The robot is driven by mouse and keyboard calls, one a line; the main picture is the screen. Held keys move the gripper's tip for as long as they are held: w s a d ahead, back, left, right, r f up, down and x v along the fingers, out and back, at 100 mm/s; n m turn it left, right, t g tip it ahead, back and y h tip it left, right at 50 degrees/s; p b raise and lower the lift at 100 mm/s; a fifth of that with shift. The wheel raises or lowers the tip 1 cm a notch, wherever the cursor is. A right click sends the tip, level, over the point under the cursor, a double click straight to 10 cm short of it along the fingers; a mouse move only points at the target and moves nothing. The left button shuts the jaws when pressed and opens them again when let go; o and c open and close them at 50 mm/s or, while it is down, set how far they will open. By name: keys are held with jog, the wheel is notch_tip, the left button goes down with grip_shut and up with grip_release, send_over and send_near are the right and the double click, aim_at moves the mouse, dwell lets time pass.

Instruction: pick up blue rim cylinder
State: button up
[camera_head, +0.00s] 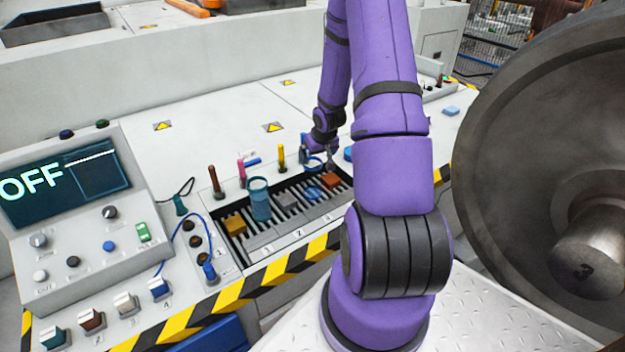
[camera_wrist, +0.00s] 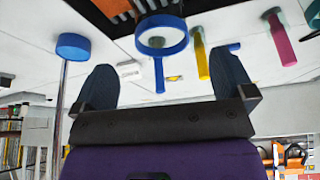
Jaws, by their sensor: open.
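My gripper (camera_head: 320,156) is open, at the back edge of the slotted tray in the head view. In the wrist view its two dark fingers (camera_wrist: 165,62) stand wide apart with nothing between them. A blue-rimmed ring (camera_head: 312,163) is close by the gripper in the head view; in the wrist view the ring (camera_wrist: 161,35) lies beyond the fingertips, roughly centred between them. A translucent teal-blue cylinder (camera_head: 260,198) with a rounded rim stands upright at the tray's left part, apart from the gripper. I cannot tell which of these two is the named cylinder.
The slotted tray (camera_head: 265,242) holds several small blocks. A yellow peg (camera_head: 281,156), a pink peg (camera_head: 241,172) and a brown peg (camera_head: 214,181) stand behind it. A blue disc (camera_wrist: 73,46) is left of the ring in the wrist view. A large metal wheel (camera_head: 540,150) fills the right side.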

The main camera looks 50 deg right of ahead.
aim_at(314, 163)
jog(key=shift+x, duration=4.75)
jog(key=shift+a, duration=0.1)
jog(key=shift+r, duration=0.1)
jog(key=c, duration=1)
